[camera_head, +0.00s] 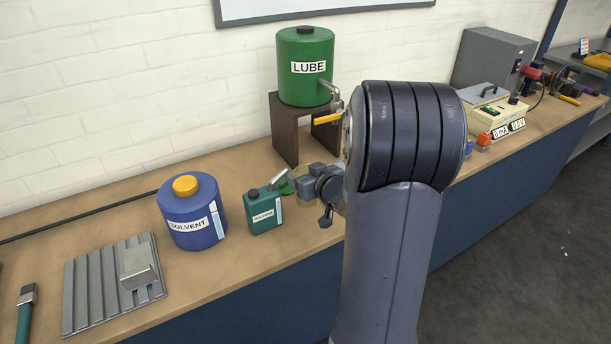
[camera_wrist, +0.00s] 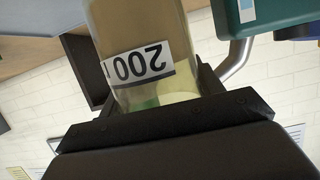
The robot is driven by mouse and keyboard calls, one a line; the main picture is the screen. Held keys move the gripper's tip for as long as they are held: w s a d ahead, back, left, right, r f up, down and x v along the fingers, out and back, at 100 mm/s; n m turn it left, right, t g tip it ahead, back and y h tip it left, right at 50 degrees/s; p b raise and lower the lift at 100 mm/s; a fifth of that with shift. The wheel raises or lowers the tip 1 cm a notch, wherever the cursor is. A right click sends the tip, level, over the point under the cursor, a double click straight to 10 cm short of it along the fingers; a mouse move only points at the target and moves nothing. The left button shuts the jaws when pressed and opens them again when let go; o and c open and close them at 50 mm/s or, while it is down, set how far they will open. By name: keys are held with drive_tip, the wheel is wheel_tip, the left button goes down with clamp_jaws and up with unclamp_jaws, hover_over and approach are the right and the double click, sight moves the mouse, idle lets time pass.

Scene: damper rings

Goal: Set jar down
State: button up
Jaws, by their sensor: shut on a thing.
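A clear jar (camera_wrist: 125,22) with a white label reading 200 fills the upper middle of the wrist view, where the label is upside down. A pale liquid and a green patch show in or through its glass. My gripper (camera_wrist: 148,78) is shut on the jar, with a dark finger on each side. In the head view my gripper (camera_head: 308,181) is just right of the small green can (camera_head: 263,211), in front of the brown stand. The jar is mostly hidden there, and I cannot tell whether its base touches the bench.
A blue SOLVENT drum (camera_head: 191,212) and a ribbed grey tray (camera_head: 84,292) stand on the bench (camera_head: 222,287) to the left. The green LUBE tank (camera_head: 306,85) with its tap sits on the brown stand (camera_head: 284,133). A meter box (camera_head: 494,113) is at the right.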

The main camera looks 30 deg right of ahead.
drive_tip(key=shift+r, duration=0.1)
drive_tip(key=shift+f+b, duration=1.95)
drive_tip(key=shift+f, duration=0.65)
drive_tip(key=shift+f, duration=0.1)
drive_tip(key=shift+f+b, duration=0.6)
drive_tip(key=shift+f, duration=0.05)
drive_tip(key=shift+f, duration=0.2)
drive_tip(key=o, duration=1.2)
drive_tip(key=shift+s, duration=0.15)
